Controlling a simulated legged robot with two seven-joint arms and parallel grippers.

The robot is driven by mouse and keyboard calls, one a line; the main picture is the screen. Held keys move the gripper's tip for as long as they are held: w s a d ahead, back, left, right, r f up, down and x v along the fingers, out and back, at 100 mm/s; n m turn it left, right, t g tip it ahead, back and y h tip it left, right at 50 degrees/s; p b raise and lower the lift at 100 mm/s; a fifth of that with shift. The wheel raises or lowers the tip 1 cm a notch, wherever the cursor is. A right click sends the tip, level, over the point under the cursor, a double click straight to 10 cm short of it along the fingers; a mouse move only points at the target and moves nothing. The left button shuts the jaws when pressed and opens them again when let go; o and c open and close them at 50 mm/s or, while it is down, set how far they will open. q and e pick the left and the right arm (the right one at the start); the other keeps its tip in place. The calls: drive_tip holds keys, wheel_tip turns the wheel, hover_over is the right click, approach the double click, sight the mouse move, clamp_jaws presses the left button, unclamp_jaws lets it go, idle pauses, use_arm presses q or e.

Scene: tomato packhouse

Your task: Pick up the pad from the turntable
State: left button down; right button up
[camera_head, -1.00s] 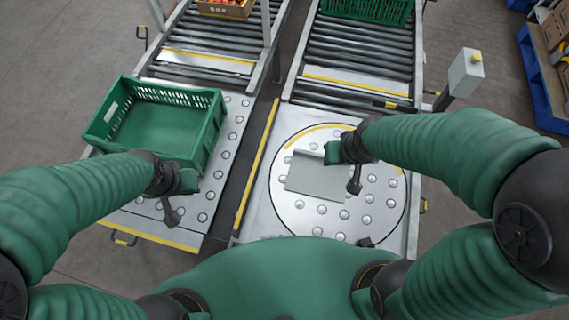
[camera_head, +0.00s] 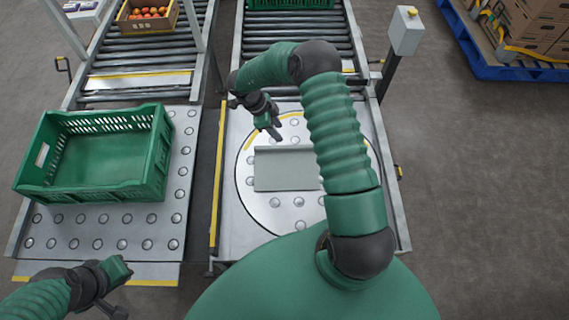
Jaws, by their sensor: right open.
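The pad (camera_head: 285,170) is a flat grey-green sheet with a raised far edge. It lies on the round turntable (camera_head: 262,212), a metal disc with ball studs and yellow arc marks. My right forearm covers the pad's right end. My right gripper (camera_head: 270,124) is open and empty, above the far left part of the turntable, beyond the pad's far edge and apart from it. My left gripper (camera_head: 118,290) is at the lower left, near the front edge of the left ball table, away from the pad. Whether its jaws are open is not clear.
An empty green crate (camera_head: 100,190) sits on the left ball table (camera_head: 150,222). Roller conveyors run beyond both tables, with a box of tomatoes (camera_head: 147,22) on the left one. A grey control post (camera_head: 404,32) stands right of the turntable.

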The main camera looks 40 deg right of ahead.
hover_over(289, 146)
drive_tip(key=w, duration=0.1)
drive_tip(key=f, duration=0.6)
drive_tip(key=shift+a+f+b, duration=0.15)
drive_tip(key=shift+a+b, duration=0.2)
drive_tip(key=shift+b, duration=0.05)
drive_tip(key=f, duration=0.3)
drive_tip(key=f+b, duration=0.1)
drive_tip(key=shift+s+f, duration=0.3)
drive_tip(key=shift+s, duration=0.05)
drive_tip(key=shift+d, duration=0.2)
drive_tip(key=shift+c, duration=0.5)
drive_tip(key=shift+d, duration=0.1)
drive_tip(key=c, duration=0.5)
drive_tip(key=shift+c, duration=1.2)
use_arm(q)
drive_tip(key=shift+d+f, duration=0.2)
drive_tip(key=shift+f, duration=0.4)
drive_tip(key=shift+d+f, duration=0.2)
drive_tip(key=shift+f, duration=0.35)
use_arm(e)
clamp_jaws()
